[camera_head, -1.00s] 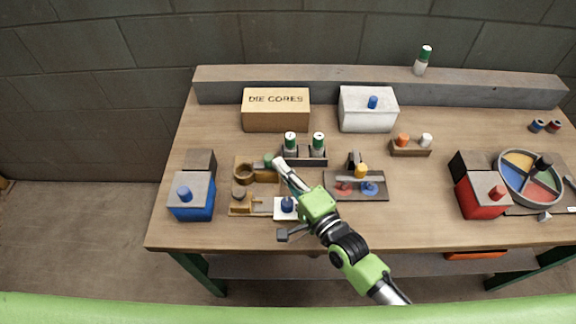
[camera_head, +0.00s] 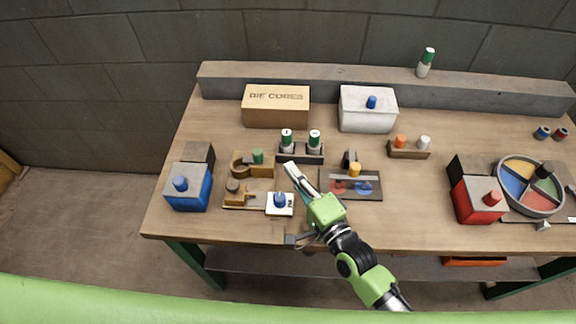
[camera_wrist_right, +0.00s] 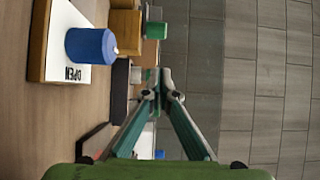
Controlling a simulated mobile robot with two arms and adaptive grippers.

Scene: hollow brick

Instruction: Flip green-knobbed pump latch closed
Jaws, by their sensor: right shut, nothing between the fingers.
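The green knob (camera_head: 257,156) stands at the right side of a brass-coloured latch piece with a ring (camera_head: 240,166), left of the table's middle. It also shows in the right wrist view (camera_wrist_right: 156,30), beside a brass-coloured block (camera_wrist_right: 125,22). My right gripper (camera_head: 290,168) is shut and empty, to the right of the green knob and apart from it. Its fingers (camera_wrist_right: 164,88) meet in the right wrist view. In front is a second brass-coloured piece (camera_head: 235,192) beside a blue knob (camera_head: 280,199) on a white card marked OPEN (camera_wrist_right: 76,73). My left gripper is out of view.
A rack with two green-capped bottles (camera_head: 301,157) stands just behind my right gripper. A blue box (camera_head: 189,187) stands at the left.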

